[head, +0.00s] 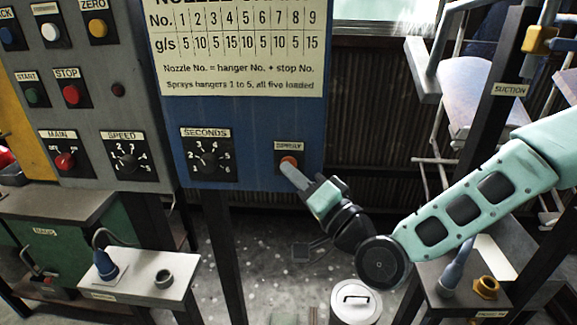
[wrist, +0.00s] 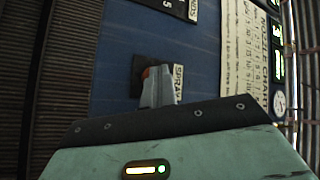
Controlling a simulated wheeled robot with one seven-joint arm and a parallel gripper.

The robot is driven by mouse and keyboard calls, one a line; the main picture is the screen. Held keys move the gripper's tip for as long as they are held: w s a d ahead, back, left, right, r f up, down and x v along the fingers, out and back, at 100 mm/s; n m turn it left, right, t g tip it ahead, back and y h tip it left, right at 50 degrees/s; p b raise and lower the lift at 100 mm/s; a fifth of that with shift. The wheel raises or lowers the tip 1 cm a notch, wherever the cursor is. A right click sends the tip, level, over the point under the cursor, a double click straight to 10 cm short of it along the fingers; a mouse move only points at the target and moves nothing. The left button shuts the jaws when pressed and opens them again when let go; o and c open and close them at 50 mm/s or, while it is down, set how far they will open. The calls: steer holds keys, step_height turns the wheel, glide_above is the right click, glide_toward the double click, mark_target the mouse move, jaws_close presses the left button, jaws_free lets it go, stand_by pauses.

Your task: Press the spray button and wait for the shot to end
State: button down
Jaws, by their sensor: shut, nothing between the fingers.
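The spray button (head: 288,160) is orange-red on a black plate, under a label reading SPRAY, low on the right of the blue panel (head: 255,135). My gripper (head: 287,167) is shut and empty, with its fingertips at the button, covering its lower part. In the wrist view my fingertips (wrist: 153,75) overlap the black button plate (wrist: 137,76), and a sliver of the orange button (wrist: 146,72) shows beside them. They look to be touching the button; how far it is pushed in cannot be told.
The SECONDS dial (head: 208,160) sits left of the button on the same panel. A grey panel with START, STOP, MAIN and SPEED controls (head: 126,163) stands further left. A lidded white canister (head: 355,300) and a small shelf with a blue plug (head: 105,265) are below.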

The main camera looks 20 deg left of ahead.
stand_by(0.3)
steer(key=shift+s+d, duration=0.25)
steer(key=shift+s, duration=0.55)
steer(key=shift+s, duration=0.1)
steer(key=shift+s+d+b, duration=0.15)
steer(key=shift+s+d, duration=0.05)
steer(key=shift+s, duration=0.6)
steer(key=shift+s+d+b, duration=0.15)
steer(key=shift+s+d, duration=0.05)
steer(key=shift+s, duration=0.55)
steer(key=shift+s+d+b, duration=0.15)
steer(key=shift+s+d, duration=0.05)
steer(key=shift+s, duration=0.6)
